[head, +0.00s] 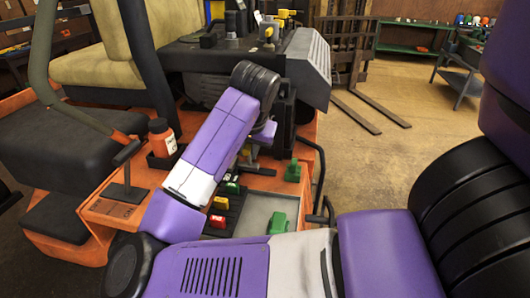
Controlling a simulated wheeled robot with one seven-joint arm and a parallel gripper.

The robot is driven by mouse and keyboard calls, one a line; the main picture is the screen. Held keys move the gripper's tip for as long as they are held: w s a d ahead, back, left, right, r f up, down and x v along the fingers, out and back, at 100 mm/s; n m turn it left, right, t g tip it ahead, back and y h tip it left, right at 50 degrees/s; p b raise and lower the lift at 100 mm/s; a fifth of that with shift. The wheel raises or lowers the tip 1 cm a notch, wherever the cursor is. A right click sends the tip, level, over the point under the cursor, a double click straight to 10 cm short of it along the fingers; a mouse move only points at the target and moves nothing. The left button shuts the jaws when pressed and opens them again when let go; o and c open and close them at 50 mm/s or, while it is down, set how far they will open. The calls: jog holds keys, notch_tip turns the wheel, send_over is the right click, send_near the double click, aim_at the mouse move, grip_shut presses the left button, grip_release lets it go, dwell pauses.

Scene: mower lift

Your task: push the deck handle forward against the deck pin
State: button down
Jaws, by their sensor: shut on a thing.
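My gripper (249,155) points down in front of the orange mower's dark console, below my black wrist. My purple forearm covers much of it, and only small parts show beside the arm. It is shut on what seems to be the deck handle, low at the mower's floor. The handle is mostly hidden behind my arm and gripper, so its tilt is unclear. I cannot make out the deck pin for sure, nor whether the handle touches it.
The mower's seat (100,67) and dark post stand left. An orange bottle (162,138) sits in a black holder. A tray (254,212) holds coloured blocks; a green block (292,171) stands behind. Metal forks (372,110) lie right. The floor (400,155) there is clear.

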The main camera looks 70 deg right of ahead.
jog(key=shift+w, duration=0.8)
jog(key=c, duration=1.3)
grip_release()
jog(key=shift+s, duration=0.1)
jog(key=shift+v, duration=3.95)
